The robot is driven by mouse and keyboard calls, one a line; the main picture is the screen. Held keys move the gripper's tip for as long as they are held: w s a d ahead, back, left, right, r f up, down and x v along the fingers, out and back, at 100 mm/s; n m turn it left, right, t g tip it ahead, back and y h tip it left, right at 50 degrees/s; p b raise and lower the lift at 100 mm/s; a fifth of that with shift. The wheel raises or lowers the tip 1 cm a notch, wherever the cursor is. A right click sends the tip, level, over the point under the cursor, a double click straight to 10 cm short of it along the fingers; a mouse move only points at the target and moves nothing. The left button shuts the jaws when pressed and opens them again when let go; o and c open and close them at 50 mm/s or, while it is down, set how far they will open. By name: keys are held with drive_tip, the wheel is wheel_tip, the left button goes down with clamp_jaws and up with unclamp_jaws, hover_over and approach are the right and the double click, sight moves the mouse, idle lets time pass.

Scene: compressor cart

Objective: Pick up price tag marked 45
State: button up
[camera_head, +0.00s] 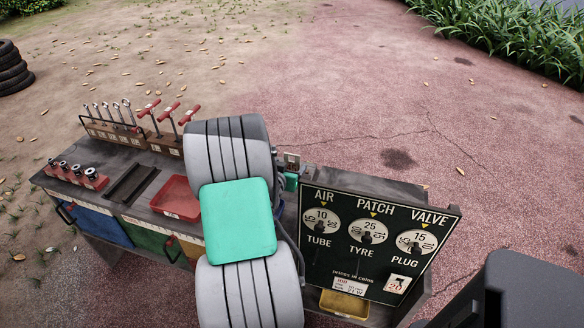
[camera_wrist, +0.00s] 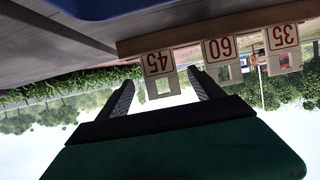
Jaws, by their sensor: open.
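In the wrist view, the price tag marked 45 (camera_wrist: 158,70) is a white tag with red digits, seen upside down. My gripper (camera_wrist: 162,82) is open, with one dark finger to each side of this tag in the picture. The depth between tag and fingertips is hard to tell, and nothing is held.
In the head view, the cart (camera_head: 120,172) carries wrenches (camera_head: 115,113), red T-handled tools (camera_head: 165,113) and a red tray (camera_head: 177,197). A black price board (camera_head: 372,245) with dials stands at its right, with a yellow bin (camera_head: 344,304) below. Open paving (camera_head: 350,100) lies behind.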

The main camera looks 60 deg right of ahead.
sight(292, 163)
drive_tip(key=x, duration=0.4)
drive_tip(key=shift+d, duration=0.1)
drive_tip(key=shift+r, duration=0.1)
drive_tip(key=shift+c, duration=0.4)
drive_tip(key=c, duration=1.3)
